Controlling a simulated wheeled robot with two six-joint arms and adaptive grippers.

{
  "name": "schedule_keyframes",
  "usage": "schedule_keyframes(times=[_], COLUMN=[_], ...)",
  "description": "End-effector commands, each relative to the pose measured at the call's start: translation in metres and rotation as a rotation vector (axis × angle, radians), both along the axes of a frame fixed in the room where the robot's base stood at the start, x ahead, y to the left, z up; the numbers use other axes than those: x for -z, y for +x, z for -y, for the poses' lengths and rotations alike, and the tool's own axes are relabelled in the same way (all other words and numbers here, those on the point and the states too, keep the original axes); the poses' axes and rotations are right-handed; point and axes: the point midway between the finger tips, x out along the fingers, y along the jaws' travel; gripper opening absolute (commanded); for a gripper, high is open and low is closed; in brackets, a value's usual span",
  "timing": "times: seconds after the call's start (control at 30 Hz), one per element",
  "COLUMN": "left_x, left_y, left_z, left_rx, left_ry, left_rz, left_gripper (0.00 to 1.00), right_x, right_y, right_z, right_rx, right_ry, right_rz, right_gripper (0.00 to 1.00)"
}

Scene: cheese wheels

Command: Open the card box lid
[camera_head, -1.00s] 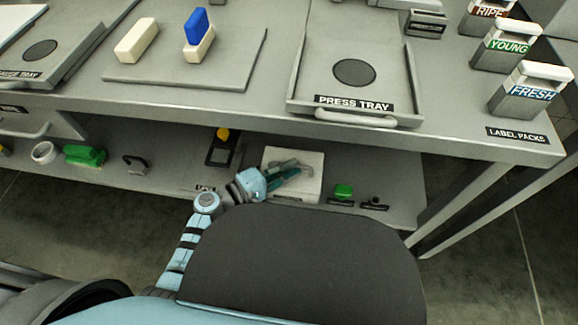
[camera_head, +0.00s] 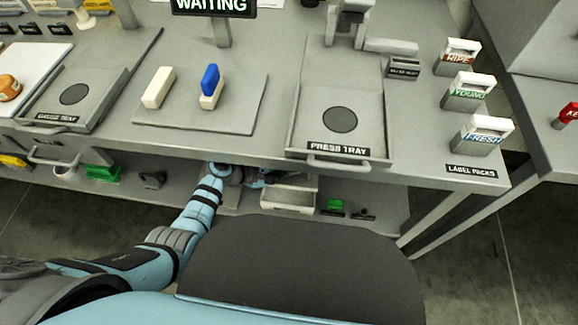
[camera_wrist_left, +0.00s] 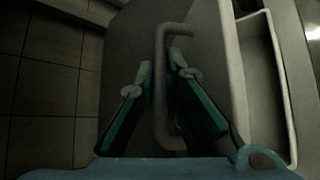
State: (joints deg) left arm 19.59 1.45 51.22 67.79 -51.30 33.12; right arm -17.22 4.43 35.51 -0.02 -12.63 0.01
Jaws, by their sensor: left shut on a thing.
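The white card box (camera_head: 287,201) stands on the lower shelf under the table's front edge. Its lid (camera_wrist_left: 208,45) is tilted up, and the pale open inside of the box (camera_wrist_left: 262,85) shows beside it in the wrist view. My left gripper (camera_wrist_left: 161,68) has its two teal fingers on either side of the lid's bar handle (camera_wrist_left: 159,110), shut on it. In the head view my left gripper (camera_head: 258,180) is at the box's left, partly hidden by the table edge and my wrist. My right gripper is in neither view.
The table with the press tray (camera_head: 370,130) overhangs the shelf. On the shelf, a green item (camera_head: 335,204) lies right of the box. A dark clip-like item (camera_head: 152,180) and a green block (camera_head: 102,172) lie left. The floor in front is clear.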

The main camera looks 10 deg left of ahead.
Motion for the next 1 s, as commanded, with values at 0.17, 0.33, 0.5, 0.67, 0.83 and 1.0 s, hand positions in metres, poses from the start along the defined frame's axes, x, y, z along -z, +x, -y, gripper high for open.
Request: schedule_keyframes(times=[0.17,0.33,0.5,0.67,0.83,1.0], left_x=[-0.0025,-0.0022,-0.0019,-0.0018,-0.0017,-0.003], left_y=[0.0035,0.0042,0.0042,0.004,0.0038,0.0019], left_z=[0.0,0.0001,0.0001,0.0003,0.0003,-0.0033], left_rx=[0.0,0.0,0.0,0.001,0.001,0.0], left_ry=[0.0,0.0,0.0,0.0,0.0,0.001], left_rz=[-0.034,-0.041,-0.041,-0.04,-0.04,-0.04], left_gripper=[0.0,0.0,0.0,0.18,0.18,0.18], right_x=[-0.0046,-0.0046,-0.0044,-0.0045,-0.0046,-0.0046], right_y=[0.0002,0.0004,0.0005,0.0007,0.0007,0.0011], right_z=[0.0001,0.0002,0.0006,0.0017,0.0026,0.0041], right_rx=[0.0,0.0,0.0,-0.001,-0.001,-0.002], right_ry=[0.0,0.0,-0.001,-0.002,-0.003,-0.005], right_rz=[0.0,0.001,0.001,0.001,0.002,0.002], right_gripper=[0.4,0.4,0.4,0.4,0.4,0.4])
